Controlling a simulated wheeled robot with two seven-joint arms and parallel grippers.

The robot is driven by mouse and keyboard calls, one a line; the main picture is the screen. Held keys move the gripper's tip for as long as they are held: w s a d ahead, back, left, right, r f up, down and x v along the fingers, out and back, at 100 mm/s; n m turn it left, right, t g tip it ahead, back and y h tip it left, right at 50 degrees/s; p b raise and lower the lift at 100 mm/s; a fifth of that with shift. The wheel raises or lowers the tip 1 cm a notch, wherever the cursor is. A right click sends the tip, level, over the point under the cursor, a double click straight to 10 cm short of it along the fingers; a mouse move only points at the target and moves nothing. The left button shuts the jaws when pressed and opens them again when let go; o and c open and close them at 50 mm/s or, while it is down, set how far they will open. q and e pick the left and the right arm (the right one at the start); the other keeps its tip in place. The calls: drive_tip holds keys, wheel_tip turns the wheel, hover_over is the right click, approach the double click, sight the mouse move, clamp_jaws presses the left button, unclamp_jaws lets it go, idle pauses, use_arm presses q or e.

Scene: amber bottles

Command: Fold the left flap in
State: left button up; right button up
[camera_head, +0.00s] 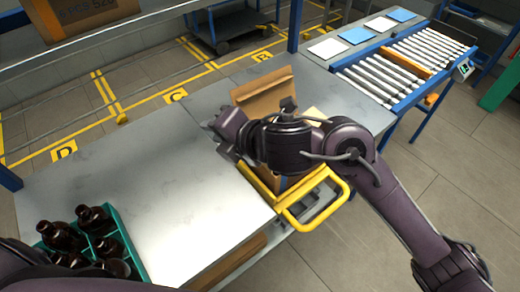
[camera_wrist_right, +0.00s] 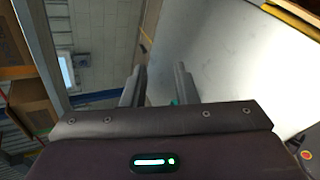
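A cardboard box stands at the table's right part, mostly hidden behind my right arm. One brown flap (camera_head: 262,88) stands up at its far side. A paler piece (camera_head: 314,115) shows right of the arm. I cannot tell which flap is the left one, or how the hidden flaps lie. My right gripper (camera_head: 222,130) is left of the box, above the grey table, apart from the raised flap. In the right wrist view the gripper (camera_wrist_right: 160,80) has its fingers apart with nothing between them. My left gripper is out of view; only part of that arm shows at the bottom left.
A yellow tube frame (camera_head: 318,212) borders the box's near side. A green crate (camera_head: 136,262) with several amber bottles (camera_head: 95,218) stands at the near left. A roller conveyor (camera_head: 385,75) lies at the far right. The grey table (camera_head: 150,190) between crate and box is clear.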

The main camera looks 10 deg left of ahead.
drive_tip(key=w+d+f+n+g+h, duration=0.1)
drive_tip(key=d+n+h, duration=0.1)
drive_tip(key=d+n, duration=0.1)
drive_tip(key=w+d+f+n+g+h, duration=0.1)
drive_tip(key=d+f+n+h, duration=0.1)
drive_tip(key=n, duration=0.3)
drive_tip(key=w+d+f+n+h, duration=0.1)
drive_tip(key=w+d+n+h, duration=0.1)
drive_tip(key=d+n+h, duration=0.1)
drive_tip(key=shift+w+d+f+n+g, duration=0.1)
drive_tip(key=shift+d+f+n+g, duration=0.1)
drive_tip(key=shift+d+n, duration=0.2)
drive_tip(key=shift+d+f+n+g, duration=0.15)
drive_tip(key=shift+d+n+g, duration=0.05)
drive_tip(key=shift+d+n, duration=0.2)
drive_tip(key=p+x, duration=0.1)
drive_tip(key=x, duration=0.5)
drive_tip(key=shift+p, duration=0.4)
drive_tip(key=shift+x, duration=0.8)
clamp_jaws()
